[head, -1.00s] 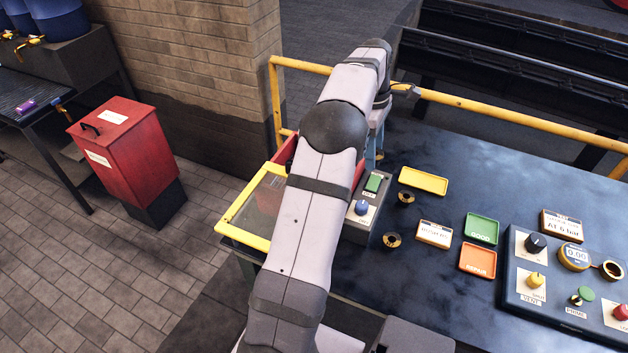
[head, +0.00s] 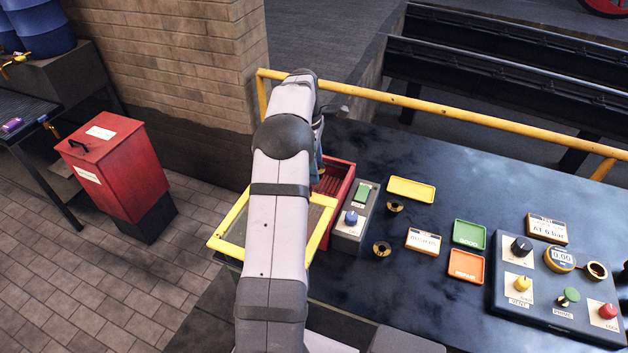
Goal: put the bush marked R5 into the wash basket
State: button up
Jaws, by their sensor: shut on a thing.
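My gripper (head: 319,155) shows only in part behind my arm, pointing down over the back of an open red box (head: 347,215) with a ridged inside. This box seems to be the wash basket; my arm covers its left part. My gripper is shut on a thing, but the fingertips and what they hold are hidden. Two dark bushes with brass-coloured rims stand on the bench, one (head: 395,206) below the yellow tray and one (head: 382,248) nearer me. I cannot read any mark on them.
A control box (head: 349,228) with a green button and blue knob stands right of the red box. A yellow frame (head: 228,222) lies left. Yellow (head: 412,198), green (head: 484,236) and orange (head: 481,266) trays sit on the bench. A yellow rail (head: 450,104) runs behind.

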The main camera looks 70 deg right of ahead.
aim_at(316, 190)
jog(key=shift+f+p, duration=0.8)
jog(key=shift+f, duration=1.85)
jog(key=shift+f, duration=0.15)
jog(key=o, duration=1.2)
jog(key=r, duration=0.4)
jog(key=w+r+b, duration=0.1)
jog(key=r, duration=0.3)
jog(key=r+b, duration=0.1)
jog(key=r, duration=0.3)
jog(key=shift+w+a+r, duration=0.1)
jog(key=shift+w+a, duration=0.05)
jog(key=shift+w, duration=0.1)
jog(key=shift+b, duration=0.3)
